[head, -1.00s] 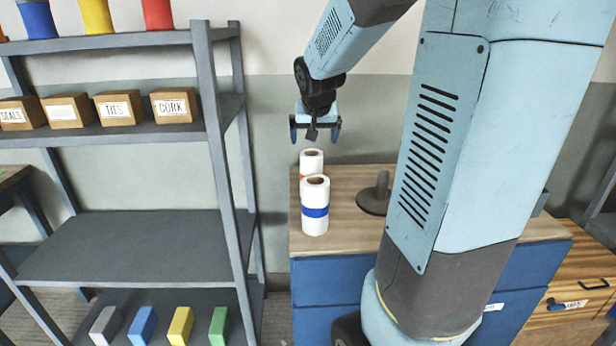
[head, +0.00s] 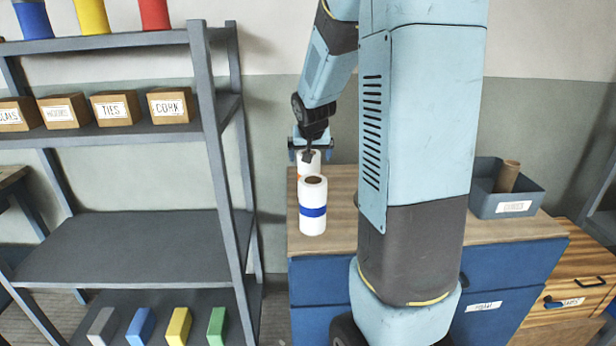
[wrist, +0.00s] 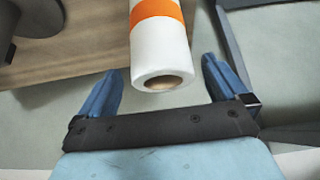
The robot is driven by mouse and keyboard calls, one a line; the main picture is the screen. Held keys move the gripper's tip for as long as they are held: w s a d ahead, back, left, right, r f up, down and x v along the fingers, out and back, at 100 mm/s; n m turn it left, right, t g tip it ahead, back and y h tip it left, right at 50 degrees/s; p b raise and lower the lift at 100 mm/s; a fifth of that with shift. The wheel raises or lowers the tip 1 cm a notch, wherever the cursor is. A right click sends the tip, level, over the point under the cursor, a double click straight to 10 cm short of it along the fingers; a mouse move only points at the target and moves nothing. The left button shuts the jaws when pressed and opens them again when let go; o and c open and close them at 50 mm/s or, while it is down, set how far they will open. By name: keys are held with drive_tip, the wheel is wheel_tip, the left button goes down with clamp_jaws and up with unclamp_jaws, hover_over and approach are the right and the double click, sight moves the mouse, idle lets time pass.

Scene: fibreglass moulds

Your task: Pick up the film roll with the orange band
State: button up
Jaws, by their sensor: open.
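The film roll with the orange band (wrist: 160,50) stands upright on the wooden top of the blue cabinet. In the head view this roll (head: 303,163) is mostly hidden behind the roll with the blue band (head: 313,190), with a bit of orange showing. My gripper (head: 309,157) is at the top of the orange-banded roll. In the wrist view my gripper (wrist: 163,85) is open, with one blue finger on each side of the roll's top end. Gaps show between the fingers and the roll.
The blue-banded roll stands just in front of the orange-banded one. A grey bin (head: 508,204) with a brown tube stands at the right of the wooden top (head: 340,215). A grey shelf rack (head: 213,140) stands close by on the left.

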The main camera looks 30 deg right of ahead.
drive_tip(key=shift+x, duration=2.4)
drive_tip(key=shift+a, duration=0.1)
drive_tip(key=shift+c, duration=0.4)
drive_tip(key=c, duration=1.2)
drive_tip(key=shift+c, duration=0.5)
drive_tip(key=shift+r, duration=0.15)
